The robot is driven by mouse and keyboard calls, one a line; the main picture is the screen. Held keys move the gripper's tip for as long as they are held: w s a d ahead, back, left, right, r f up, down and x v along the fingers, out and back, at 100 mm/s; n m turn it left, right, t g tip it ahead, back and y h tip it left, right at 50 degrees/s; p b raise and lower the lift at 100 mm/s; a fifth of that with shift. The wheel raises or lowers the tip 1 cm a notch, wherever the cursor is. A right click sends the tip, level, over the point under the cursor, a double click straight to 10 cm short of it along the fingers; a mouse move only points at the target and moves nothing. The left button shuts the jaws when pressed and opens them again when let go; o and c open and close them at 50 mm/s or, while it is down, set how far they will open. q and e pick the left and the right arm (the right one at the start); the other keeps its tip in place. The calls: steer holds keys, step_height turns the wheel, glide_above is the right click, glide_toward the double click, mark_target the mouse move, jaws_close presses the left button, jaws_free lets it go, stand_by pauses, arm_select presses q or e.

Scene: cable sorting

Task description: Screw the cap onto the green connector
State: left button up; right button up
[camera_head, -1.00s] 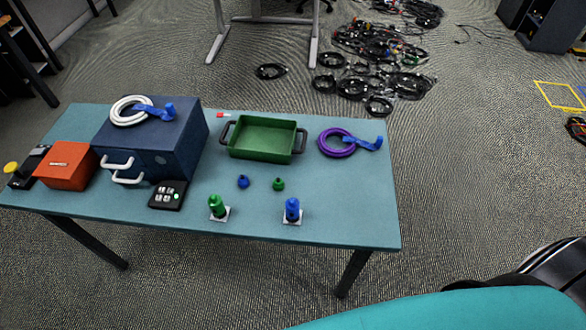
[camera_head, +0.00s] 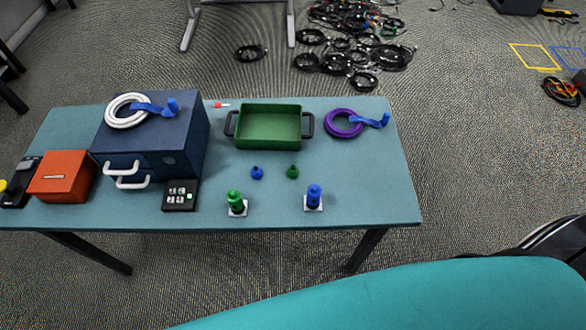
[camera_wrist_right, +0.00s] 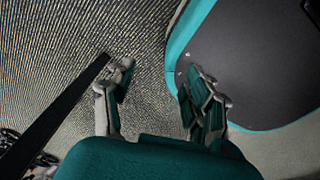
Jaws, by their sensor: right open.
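The green connector (camera_head: 236,202) stands upright on a small white base near the front edge of the teal table (camera_head: 370,185). A small green cap (camera_head: 292,171) lies on the table behind it and to its right. A small blue cap (camera_head: 257,172) lies left of the green cap. A blue connector (camera_head: 314,196) stands on its own white base to the right. My right gripper (camera_wrist_right: 155,90) shows in the right wrist view with its fingers spread and empty, above the floor beside part of my body. My left gripper is in neither current view.
A green tray (camera_head: 308,125) with black handles stands behind the caps. A blue drawer box (camera_head: 185,140), a keypad (camera_head: 180,195) and an orange box (camera_head: 62,176) fill the left. A purple cable coil (camera_head: 342,123) lies back right. The table's right front is clear.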

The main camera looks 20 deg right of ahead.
mark_target(295, 167)
steer(key=w+a+r+t+p, duration=0.1)
steer(key=w+a+r+p, duration=0.15)
steer(key=w+r, duration=1.3)
steer(key=w+a+r+t+p, duration=0.1)
steer(key=w+r, duration=0.1)
steer(key=r, duration=0.9)
steer(key=w+a+r, duration=0.1)
steer(key=w+r, duration=0.1)
steer(key=r, duration=0.9)
steer(key=w+a+r+n+t+y, duration=0.1)
steer(key=w+a+r+n+y, duration=0.4)
steer(key=w+a+r, duration=0.4)
arm_select(q)
steer(key=r, duration=0.3)
steer(key=w+a+r, duration=0.1)
steer(key=shift+r+p, duration=0.3)
steer(key=shift+p, duration=0.1)
arm_select(e)
steer(key=w+d+r+n, duration=0.1)
steer(key=w+d+r, duration=0.2)
steer(key=w+d, duration=0.1)
steer(key=w+d+r+n+g+h, duration=0.1)
steer(key=w+d+r, duration=0.2)
steer(key=d, duration=0.4)
steer(key=shift+w+r+n+h, duration=0.3)
steer(key=shift+w+r+n, duration=0.1)
steer(key=shift+w, duration=0.25)
steer(key=shift+a+f, duration=0.1)
steer(key=shift+f, duration=0.05)
